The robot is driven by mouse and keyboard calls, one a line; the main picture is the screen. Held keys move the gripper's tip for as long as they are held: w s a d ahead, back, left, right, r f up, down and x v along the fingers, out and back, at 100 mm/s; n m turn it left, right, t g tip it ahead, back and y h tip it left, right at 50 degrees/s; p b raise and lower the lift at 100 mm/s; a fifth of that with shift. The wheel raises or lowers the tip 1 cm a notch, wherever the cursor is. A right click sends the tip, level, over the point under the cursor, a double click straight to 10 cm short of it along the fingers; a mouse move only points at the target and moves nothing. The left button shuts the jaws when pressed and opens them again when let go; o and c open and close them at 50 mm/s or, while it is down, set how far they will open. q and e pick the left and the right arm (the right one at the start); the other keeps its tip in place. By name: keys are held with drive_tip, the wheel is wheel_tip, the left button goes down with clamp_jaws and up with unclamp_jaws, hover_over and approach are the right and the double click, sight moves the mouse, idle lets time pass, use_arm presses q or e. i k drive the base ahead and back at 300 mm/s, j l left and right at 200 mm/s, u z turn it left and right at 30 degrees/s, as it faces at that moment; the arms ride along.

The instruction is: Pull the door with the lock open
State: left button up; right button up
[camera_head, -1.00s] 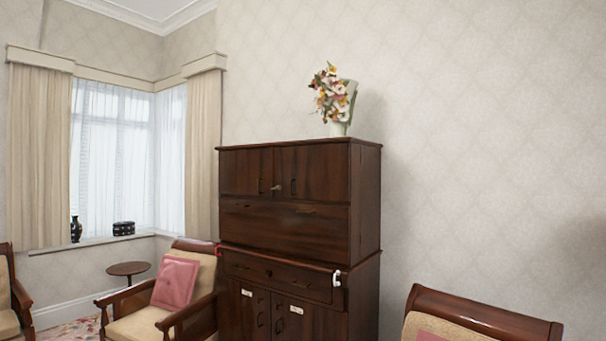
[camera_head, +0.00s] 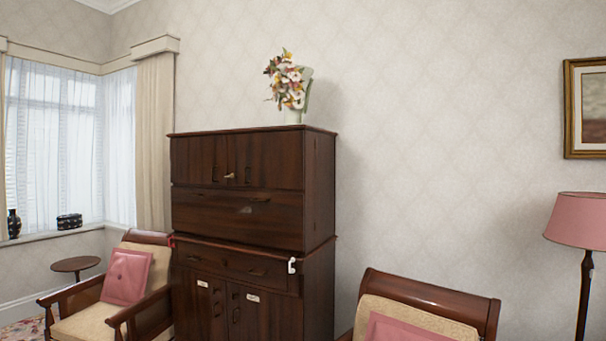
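A tall dark wood cabinet (camera_head: 320,200) stands against the wall, left of the middle of the head view. Its upper part has two shut doors, a left door (camera_head: 196,160) and a right door (camera_head: 275,162), each with a dark handle. A small brass-coloured lock or key (camera_head: 230,176) shows where these doors meet. Below are a wide panel (camera_head: 235,213), a drawer (camera_head: 225,262) and two lower doors with white labels (camera_head: 252,298). All look shut. Neither of my grippers is in view.
A wooden armchair with a pink cushion (camera_head: 127,276) stands close at the cabinet's left. Another armchair (camera_head: 425,300) stands at the right front. A flower vase (camera_head: 293,90) is on the cabinet top. A pink lamp (camera_head: 580,220) is at the far right, a small round table (camera_head: 75,264) at the left.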

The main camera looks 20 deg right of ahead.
sight(271, 160)
drive_tip(key=i+z, duration=0.25)
drive_tip(key=z, duration=0.2)
drive_tip(key=i+j+z, duration=0.2)
drive_tip(key=z, duration=0.2)
drive_tip(key=i+j+z, duration=0.2)
drive_tip(key=z, duration=0.25)
